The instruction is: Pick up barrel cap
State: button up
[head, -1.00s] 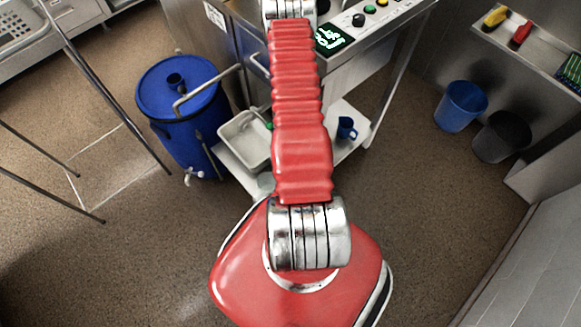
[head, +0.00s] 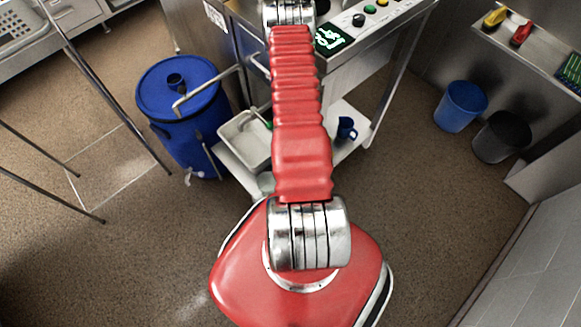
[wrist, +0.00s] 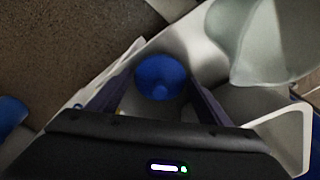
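In the wrist view, a round blue piece (wrist: 160,77) shows between the fingers of my gripper (wrist: 160,84); it looks like a cap. The fingers stand apart on either side of it. I cannot tell whether they touch it or are above it. In the head view my gripper is hidden beyond the upper arm and its red sleeve. The blue barrel (head: 182,112) stands on the floor left of the arm, with a small dark round fitting (head: 176,79) on its lid.
A clear jug-like vessel (wrist: 268,40) is close to the right of the gripper. In the head view a pale tray (head: 243,140) and a blue mug (head: 346,128) sit on the low shelf under the steel machine (head: 385,45). Blue (head: 460,106) and black (head: 501,137) bins stand at right.

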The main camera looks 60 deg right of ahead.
jog(key=c, duration=0.9)
jog(key=shift+r, duration=5)
